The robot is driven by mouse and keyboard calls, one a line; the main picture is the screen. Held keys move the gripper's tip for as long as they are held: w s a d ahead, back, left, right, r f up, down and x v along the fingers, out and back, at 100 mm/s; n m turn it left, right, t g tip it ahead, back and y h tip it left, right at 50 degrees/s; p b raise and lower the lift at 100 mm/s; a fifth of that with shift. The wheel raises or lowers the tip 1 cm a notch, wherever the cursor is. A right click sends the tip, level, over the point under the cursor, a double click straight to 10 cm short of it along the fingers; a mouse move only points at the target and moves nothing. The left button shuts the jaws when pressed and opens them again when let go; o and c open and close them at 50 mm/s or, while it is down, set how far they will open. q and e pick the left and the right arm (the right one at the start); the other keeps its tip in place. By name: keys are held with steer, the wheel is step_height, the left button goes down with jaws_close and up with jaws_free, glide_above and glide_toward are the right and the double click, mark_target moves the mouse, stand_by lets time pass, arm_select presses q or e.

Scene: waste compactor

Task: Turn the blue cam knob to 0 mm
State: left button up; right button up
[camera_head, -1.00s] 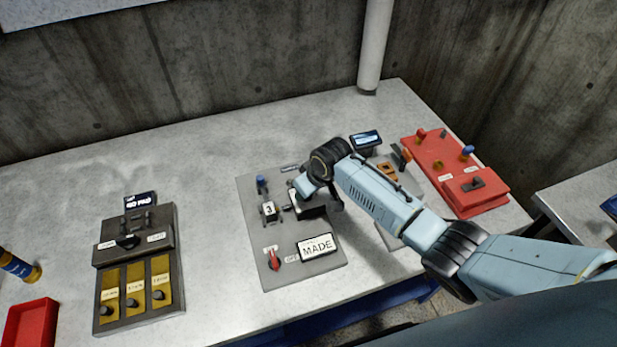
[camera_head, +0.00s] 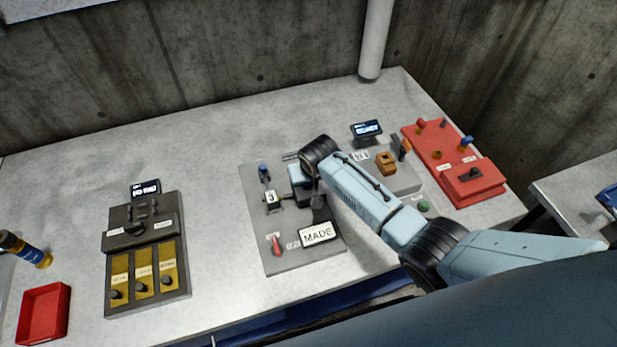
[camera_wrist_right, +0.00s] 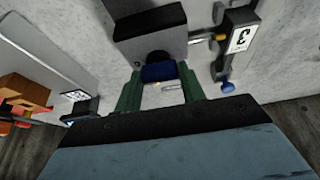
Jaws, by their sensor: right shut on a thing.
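A blue knob (camera_wrist_right: 158,72) sits on a dark block (camera_wrist_right: 150,22) of the grey panel (camera_head: 290,258). My right gripper (camera_wrist_right: 160,86) has its green fingers on either side of this knob and is shut on it. In the head view the right gripper (camera_head: 318,202) is over the middle of the panel, and my wrist hides the knob there. I cannot read any mm mark or the knob's angle. A small white plate marked 3 (camera_head: 271,197) stands beside the block and also shows in the wrist view (camera_wrist_right: 240,38). My left gripper is not in view.
A blue-topped post (camera_head: 264,172), a red lever (camera_head: 276,244) and a MADE sign (camera_head: 318,233) are on the same panel. A small display (camera_head: 366,128), an orange block (camera_head: 385,162) and a red panel (camera_head: 447,160) stand to the right. Bare table lies left of the panel.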

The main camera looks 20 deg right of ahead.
steer(key=shift+w+r, duration=0.1)
steer(key=o, duration=1)
steer(key=shift+s+r, duration=0.3)
steer(key=shift+r, duration=0.35)
steer(key=v, duration=1.2)
steer(key=shift+f, duration=0.1)
